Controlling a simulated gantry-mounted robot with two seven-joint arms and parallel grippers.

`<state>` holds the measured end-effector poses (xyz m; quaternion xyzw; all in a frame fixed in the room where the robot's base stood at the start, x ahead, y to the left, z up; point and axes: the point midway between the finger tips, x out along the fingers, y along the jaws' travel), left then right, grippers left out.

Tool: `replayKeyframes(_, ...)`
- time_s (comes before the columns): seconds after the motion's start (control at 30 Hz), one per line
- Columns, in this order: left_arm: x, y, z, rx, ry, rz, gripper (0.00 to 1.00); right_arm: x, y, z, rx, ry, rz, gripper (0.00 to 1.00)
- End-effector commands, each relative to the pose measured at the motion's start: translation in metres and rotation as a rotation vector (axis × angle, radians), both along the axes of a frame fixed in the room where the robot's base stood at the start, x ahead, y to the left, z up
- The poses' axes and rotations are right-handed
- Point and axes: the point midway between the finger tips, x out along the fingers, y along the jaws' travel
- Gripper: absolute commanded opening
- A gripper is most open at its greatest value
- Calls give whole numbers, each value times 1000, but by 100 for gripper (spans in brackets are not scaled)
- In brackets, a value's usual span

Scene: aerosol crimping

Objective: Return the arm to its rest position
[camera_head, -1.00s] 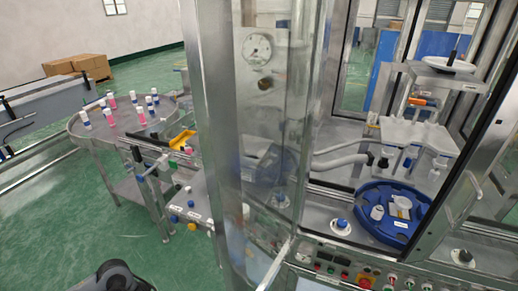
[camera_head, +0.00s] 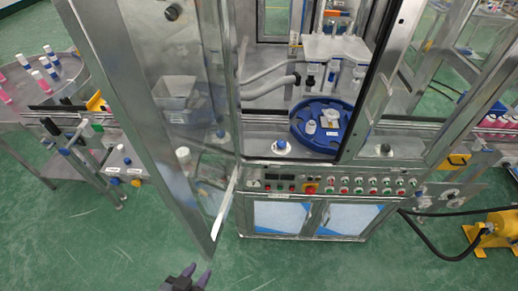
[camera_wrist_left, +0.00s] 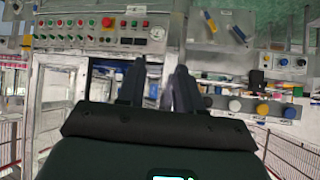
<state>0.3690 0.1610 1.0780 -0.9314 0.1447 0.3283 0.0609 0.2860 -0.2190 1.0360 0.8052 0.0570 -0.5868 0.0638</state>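My left gripper (camera_head: 196,274) shows at the bottom edge of the head view, low over the green floor and in front of the machine. Its two dark fingertips are apart. In the left wrist view the fingers (camera_wrist_left: 158,82) stand with a clear gap between them and nothing in it. The machine's control panel (camera_wrist_left: 100,30) shows beyond them. Most of my left arm is out of the head view. My right gripper is in neither current view.
The glass door (camera_head: 150,90) of the crimping machine stands open left of centre, its lower corner near my left gripper. A blue turntable (camera_head: 318,140) sits inside the machine. A round table (camera_head: 20,105) with bottles stands left. A yellow pedal device (camera_head: 490,235) stands right. The floor in front is clear.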

Motion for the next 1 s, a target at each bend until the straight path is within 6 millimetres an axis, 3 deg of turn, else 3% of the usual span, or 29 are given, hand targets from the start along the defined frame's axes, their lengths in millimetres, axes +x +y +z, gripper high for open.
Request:
replayKeyframes(0.13, -27, 35, -16, 70, 226, 114, 35, 0, 0, 0, 0, -1, 0, 43)
replayKeyframes(0.37, -84, 58, -41, 149, 571, 168, 35, 1, 1, 0, 2, -2, -2, 43)
replayKeyframes(0.4, -83, 58, -19, 154, 566, 161, 35, 1, 1, 20, 2, 2, -1, 43)
replayKeyframes(0.8, -82, 58, 84, 153, 561, 160, 35, 1, 1, 127, 5, -4, -3, 43)
replayKeyframes(1.0, -82, 58, 113, 153, 561, 160, 35, 1, 1, 156, 5, -4, -3, 43)
